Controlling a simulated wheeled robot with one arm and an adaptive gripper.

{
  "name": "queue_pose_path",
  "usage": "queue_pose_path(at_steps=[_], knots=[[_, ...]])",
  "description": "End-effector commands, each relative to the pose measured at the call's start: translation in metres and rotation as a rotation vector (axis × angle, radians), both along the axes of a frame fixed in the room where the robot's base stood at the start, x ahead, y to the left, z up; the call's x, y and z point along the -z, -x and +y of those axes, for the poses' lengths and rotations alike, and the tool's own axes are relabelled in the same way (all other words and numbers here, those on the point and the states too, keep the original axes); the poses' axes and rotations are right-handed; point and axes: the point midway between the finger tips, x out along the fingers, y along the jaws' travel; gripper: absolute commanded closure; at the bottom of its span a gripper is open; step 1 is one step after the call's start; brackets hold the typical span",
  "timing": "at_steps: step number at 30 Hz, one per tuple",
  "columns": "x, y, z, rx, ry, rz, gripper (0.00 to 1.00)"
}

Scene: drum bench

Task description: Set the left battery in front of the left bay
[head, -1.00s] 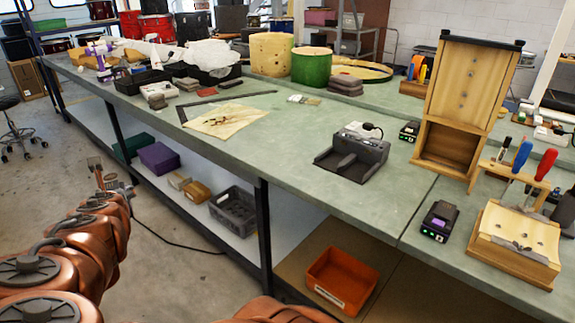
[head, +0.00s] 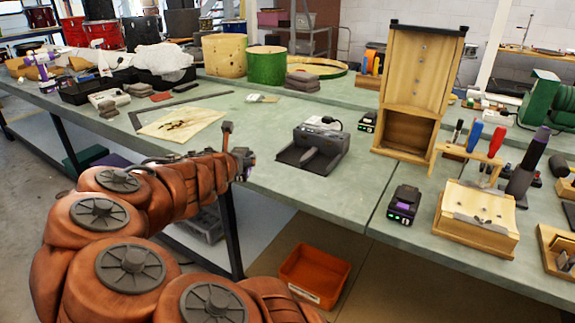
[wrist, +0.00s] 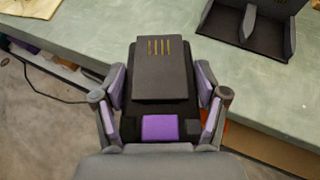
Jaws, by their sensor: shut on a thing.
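In the wrist view my gripper (wrist: 160,105) is shut on a black battery (wrist: 165,68) with a purple patch and a row of gold contacts. Its fingers grip the battery's two sides. The battery is above the floor and front edge of the bench, not on the bench top. In the head view my gripper (head: 243,163) is at the bench's front edge, left of the black dock (head: 312,148). The dock has two bays split by a raised divider; its near part also shows in the wrist view (wrist: 250,28). The left bay looks empty.
A black unit with purple and green lights (head: 404,205) stands right of the dock, and another dark unit (head: 368,122) behind it. A wooden cabinet (head: 412,95) stands at the back. Tan paper (head: 180,123) lies left. The bench (head: 350,185) in front of the dock is clear.

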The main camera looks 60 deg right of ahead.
Motion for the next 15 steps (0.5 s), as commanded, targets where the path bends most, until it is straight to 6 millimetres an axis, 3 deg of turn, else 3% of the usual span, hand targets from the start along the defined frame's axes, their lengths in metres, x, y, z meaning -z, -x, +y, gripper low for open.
queue_pose_path(at_steps=[1,6,12,15], knots=[[0.001,0.019,-0.019,0.052,0.001,-0.002,0.83],[0.003,0.081,-0.071,0.211,0.007,-0.001,0.83],[0.004,0.143,-0.111,0.357,0.013,-0.004,0.83],[0.004,0.163,-0.121,0.4,0.016,-0.005,0.83]])
